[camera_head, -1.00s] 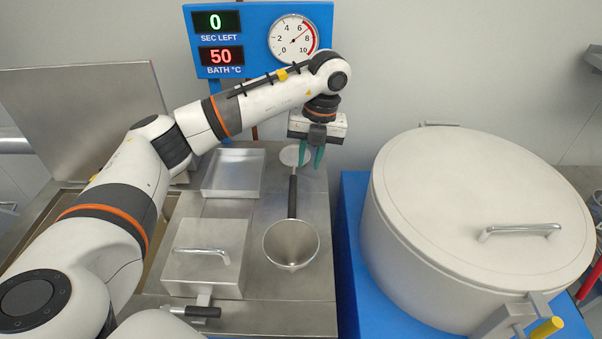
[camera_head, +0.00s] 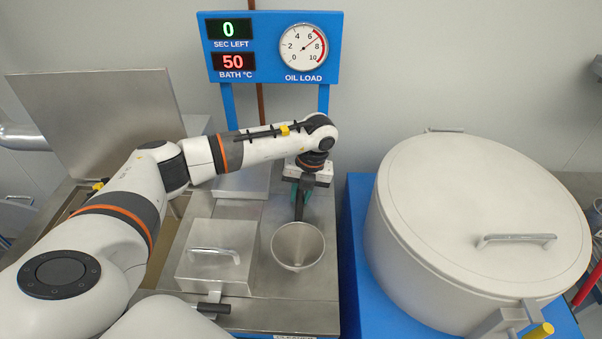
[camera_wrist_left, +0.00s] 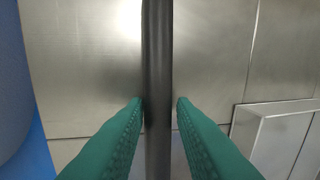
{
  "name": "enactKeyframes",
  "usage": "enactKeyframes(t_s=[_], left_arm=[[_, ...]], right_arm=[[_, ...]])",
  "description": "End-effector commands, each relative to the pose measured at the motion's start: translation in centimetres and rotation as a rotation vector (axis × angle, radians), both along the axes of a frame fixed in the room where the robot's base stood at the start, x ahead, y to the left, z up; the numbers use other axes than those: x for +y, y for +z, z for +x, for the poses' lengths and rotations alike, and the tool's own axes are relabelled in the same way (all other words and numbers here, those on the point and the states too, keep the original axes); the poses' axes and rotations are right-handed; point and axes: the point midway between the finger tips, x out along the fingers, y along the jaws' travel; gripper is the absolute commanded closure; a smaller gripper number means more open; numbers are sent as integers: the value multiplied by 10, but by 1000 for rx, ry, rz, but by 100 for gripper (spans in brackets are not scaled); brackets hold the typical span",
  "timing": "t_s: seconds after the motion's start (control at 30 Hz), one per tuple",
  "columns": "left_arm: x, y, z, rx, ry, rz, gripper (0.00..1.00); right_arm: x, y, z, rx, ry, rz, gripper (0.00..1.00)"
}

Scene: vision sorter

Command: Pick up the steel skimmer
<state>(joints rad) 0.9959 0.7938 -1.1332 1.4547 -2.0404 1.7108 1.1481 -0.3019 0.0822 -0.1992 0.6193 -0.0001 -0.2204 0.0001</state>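The steel skimmer shows by its dark handle (camera_head: 299,210), which runs toward me and ends near the rim of a conical steel cup (camera_head: 298,262). Its far end, with the pale disc, is hidden behind my left wrist. In the left wrist view the handle (camera_wrist_left: 158,50) runs straight down the middle. My left gripper (camera_head: 302,192) is low over the counter with its green fingers on both sides of the handle. In the left wrist view the gripper (camera_wrist_left: 160,102) is open around the handle, with a narrow gap at each side. My right gripper is out of view.
A lidded steel box (camera_head: 217,258) stands left of the cup. A steel tray (camera_wrist_left: 280,115) is partly hidden behind my arm in the head view. A large lidded pot (camera_head: 475,220) on a blue base (camera_head: 357,250) is to the right. A display panel (camera_head: 270,82) stands behind.

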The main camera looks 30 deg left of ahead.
Motion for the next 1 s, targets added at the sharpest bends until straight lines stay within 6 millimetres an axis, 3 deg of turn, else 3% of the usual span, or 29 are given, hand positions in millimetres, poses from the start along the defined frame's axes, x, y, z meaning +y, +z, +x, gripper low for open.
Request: enactKeyframes(t_s=[0.2,0.37,0.67,0.77,1.0], left_arm=[[0,-2,0,-1,-1,0,77],[0,-2,0,-1,-1,0,100],[0,2,1,-3,-1,-2,100],[-1,12,2,-6,-3,-2,100],[0,59,2,-8,-1,-2,100]], right_arm=[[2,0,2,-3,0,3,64],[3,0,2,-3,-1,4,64],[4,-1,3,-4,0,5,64],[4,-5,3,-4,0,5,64],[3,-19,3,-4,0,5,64]])
